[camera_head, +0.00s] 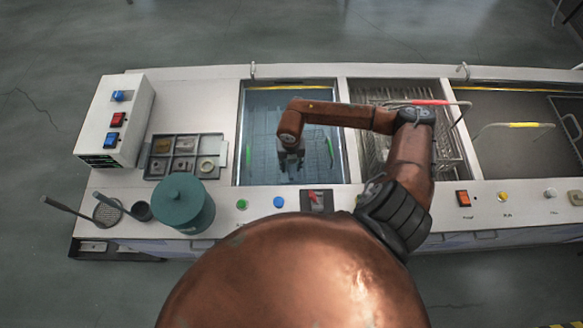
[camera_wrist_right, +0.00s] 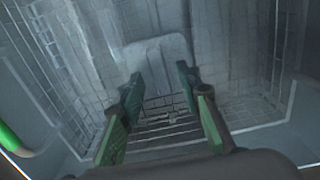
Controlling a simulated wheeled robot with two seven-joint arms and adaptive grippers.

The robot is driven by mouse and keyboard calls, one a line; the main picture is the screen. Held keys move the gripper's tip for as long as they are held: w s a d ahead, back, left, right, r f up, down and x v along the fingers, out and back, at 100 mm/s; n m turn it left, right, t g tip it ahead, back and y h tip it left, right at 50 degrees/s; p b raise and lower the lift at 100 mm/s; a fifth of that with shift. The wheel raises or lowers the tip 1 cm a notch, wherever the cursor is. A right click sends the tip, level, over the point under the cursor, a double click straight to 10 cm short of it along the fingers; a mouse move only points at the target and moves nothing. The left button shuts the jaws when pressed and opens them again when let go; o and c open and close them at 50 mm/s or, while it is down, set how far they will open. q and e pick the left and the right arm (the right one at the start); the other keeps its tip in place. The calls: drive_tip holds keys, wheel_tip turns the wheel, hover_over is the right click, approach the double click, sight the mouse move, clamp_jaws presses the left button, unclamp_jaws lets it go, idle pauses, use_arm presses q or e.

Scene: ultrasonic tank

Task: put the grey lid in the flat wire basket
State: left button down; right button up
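My right gripper (camera_head: 291,165) points down into the water-filled tank at the middle left of the counter. In the wrist view its two green fingers (camera_wrist_right: 159,82) are apart, with nothing seen between them. A pale grey flat piece with rounded corners (camera_wrist_right: 160,60), possibly the grey lid, lies just beyond the fingertips. It looks apart from them. A wire mesh basket (camera_wrist_right: 70,68) surrounds it in the wrist view, and a green handle (camera_wrist_right: 12,138) shows at the lower left. In the head view green handle parts (camera_head: 331,150) show in the tank. My left gripper is out of view.
A basin with a red-handled wire basket (camera_head: 462,135) is right of the tank, partly behind my arm. A yellow-handled basket (camera_head: 515,125) is farther right. A teal pot (camera_head: 183,205), a grey divided tray (camera_head: 158,171) and a switch box (camera_head: 118,118) stand left.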

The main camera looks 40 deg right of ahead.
sight(291, 170)
wheel_tip(291, 170, up, 10)
drive_tip(key=shift+p, duration=0.35)
